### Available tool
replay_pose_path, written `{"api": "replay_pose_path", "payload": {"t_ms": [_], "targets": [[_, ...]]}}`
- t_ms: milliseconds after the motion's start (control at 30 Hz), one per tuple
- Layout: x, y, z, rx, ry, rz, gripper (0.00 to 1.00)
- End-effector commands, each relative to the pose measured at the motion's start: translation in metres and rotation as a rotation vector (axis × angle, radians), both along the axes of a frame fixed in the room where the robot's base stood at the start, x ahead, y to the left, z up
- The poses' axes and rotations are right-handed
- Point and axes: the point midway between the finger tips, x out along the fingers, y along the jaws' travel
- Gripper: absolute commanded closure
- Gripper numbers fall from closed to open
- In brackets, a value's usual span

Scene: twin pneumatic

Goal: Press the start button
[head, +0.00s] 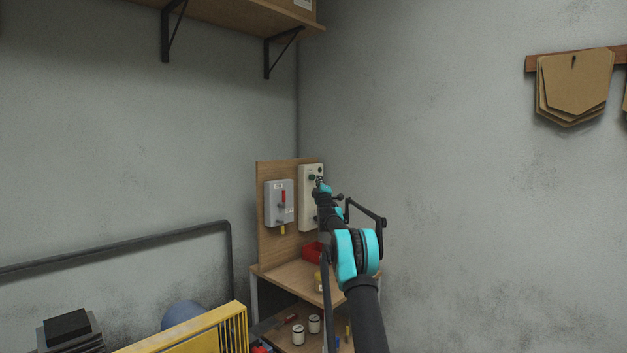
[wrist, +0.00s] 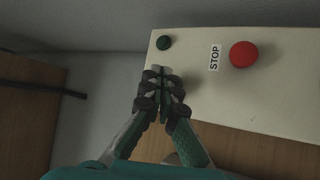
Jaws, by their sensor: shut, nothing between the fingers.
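In the wrist view a pale control box (wrist: 280,100) carries a dark green round button (wrist: 164,42) near its left end. A larger red button (wrist: 243,54) sits to its right, with a STOP label (wrist: 215,57) between them. My gripper (wrist: 160,76) is shut and empty, its fingertips pictured just below the green button. A small gap shows between tips and button in the picture; I cannot tell the depth. In the head view the box (head: 306,207) is on a wooden board, and my gripper (head: 320,183) partly covers it.
A grey switch box with a red lever (head: 283,196) is left of the control box on the wooden board (head: 267,235). A red bin (head: 312,250) sits on the bench below. A yellow guard (head: 230,327) stands at the front left.

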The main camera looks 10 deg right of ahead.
Motion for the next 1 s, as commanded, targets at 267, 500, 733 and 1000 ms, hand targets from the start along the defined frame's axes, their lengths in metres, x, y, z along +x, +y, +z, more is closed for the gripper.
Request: {"api": "replay_pose_path", "payload": {"t_ms": [267,500,733,1000], "targets": [[0.0062,0.0051,0.0004,0.002,0.0,0.001,1.0],[0.0066,0.0051,0.0003,0.001,0.0,0.0,1.0],[0.0072,0.0056,0.0003,0.0,0.0,0.0,1.0],[0.0097,0.0073,0.0002,0.0,0.0,0.0,1.0]]}}
